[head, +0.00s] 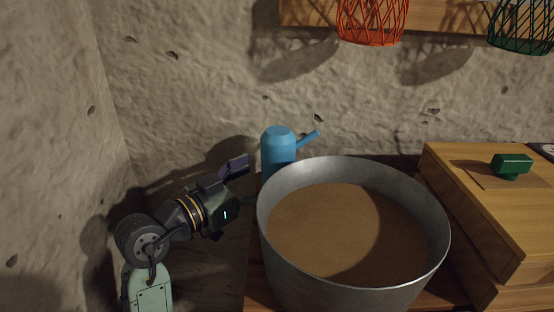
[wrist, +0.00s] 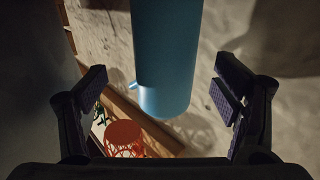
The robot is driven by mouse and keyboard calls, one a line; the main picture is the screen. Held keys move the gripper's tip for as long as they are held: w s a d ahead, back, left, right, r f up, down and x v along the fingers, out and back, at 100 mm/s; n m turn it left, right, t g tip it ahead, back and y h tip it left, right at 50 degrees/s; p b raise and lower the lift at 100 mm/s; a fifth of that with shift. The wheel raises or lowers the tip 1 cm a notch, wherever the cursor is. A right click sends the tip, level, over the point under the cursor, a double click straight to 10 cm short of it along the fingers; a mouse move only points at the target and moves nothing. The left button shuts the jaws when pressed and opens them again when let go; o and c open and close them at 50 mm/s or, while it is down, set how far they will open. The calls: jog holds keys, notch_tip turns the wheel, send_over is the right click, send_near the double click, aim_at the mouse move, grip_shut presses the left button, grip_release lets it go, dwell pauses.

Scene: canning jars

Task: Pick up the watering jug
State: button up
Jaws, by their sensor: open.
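The blue watering jug (head: 278,150) stands upright behind the left rim of a large metal tub in the head view, with its spout pointing up to the right. Its lower part is hidden by the tub. My gripper (head: 245,183) is just left of the jug, fingers pointing toward it. In the wrist view the jug (wrist: 166,55) appears in the gap between the two open fingers, with clear space on both sides. No finger visibly touches it. How deep it sits between the fingers is hard to tell.
The metal tub (head: 435,255), filled with brown material, stands right in front of the jug. A rough wall (head: 200,80) is close behind. Red (head: 372,22) and green (head: 522,28) wire baskets hang above.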

aim_at(278, 164)
jog(key=shift+w+p+x, duration=0.2)
jog(key=shift+p+x, duration=0.6)
jog(key=shift+x, duration=2.25)
jog(key=shift+a, duration=0.25)
jog(key=shift+c, duration=0.3)
jog(key=c, duration=1.3)
